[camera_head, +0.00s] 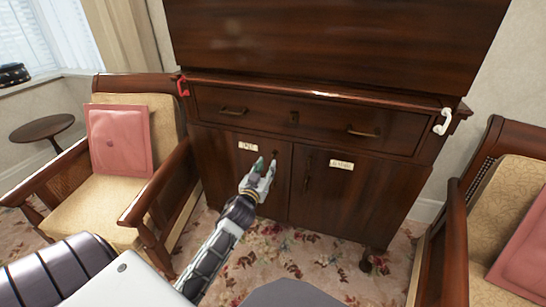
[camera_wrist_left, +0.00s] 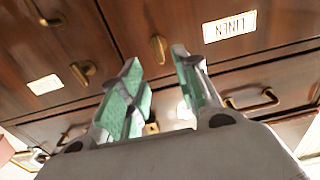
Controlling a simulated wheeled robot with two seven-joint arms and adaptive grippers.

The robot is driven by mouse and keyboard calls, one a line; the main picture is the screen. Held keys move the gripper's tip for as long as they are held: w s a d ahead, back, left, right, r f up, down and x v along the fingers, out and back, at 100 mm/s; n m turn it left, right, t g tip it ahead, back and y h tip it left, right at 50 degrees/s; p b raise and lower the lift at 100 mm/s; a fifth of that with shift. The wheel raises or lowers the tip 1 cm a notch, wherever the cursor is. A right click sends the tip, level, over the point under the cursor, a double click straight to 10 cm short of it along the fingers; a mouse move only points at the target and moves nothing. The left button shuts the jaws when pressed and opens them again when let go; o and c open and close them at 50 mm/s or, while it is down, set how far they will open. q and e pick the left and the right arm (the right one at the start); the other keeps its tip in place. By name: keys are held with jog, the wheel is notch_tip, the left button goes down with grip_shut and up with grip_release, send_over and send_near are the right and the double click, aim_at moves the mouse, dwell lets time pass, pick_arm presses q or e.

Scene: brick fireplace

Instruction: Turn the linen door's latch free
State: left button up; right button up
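The linen door (camera_head: 225,165) is the left one of two doors in the lower part of a dark wooden cabinet. Its LINEN label (camera_wrist_left: 229,27) appears upside down in the wrist view and also shows in the head view (camera_head: 248,146). The brass latch (camera_wrist_left: 158,48) sits near the door's inner edge, its long side roughly upright. In the head view the latch (camera_head: 275,154) is small and partly hidden by my fingertips. My left gripper (camera_head: 266,166) is open in front of this door; in the wrist view its green-padded fingers (camera_wrist_left: 156,62) stand apart, the latch appearing between their tips. My right gripper is out of view.
The right door (camera_head: 345,205) has its own label (camera_head: 341,165) and brass latch (camera_wrist_left: 82,72). A drawer with brass handles (camera_head: 364,132) runs above both doors. Cushioned armchairs stand left (camera_head: 150,165) and right (camera_head: 500,190). Floral carpet (camera_head: 300,250) lies in front.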

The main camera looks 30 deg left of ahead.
aim_at(273, 156)
pick_arm(q)
jog(key=shift+b+x, duration=0.4)
jog(key=shift+x, duration=2.75)
jog(key=shift+b+x, duration=0.45)
jog(key=shift+x, duration=0.4)
jog(key=shift+w, duration=0.1)
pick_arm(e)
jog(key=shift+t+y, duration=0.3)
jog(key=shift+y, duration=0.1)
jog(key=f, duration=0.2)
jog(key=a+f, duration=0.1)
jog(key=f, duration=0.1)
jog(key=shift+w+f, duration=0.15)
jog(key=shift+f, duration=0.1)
pick_arm(q)
jog(key=shift+c, duration=0.2)
jog(key=c, duration=0.5)
grip_shut()
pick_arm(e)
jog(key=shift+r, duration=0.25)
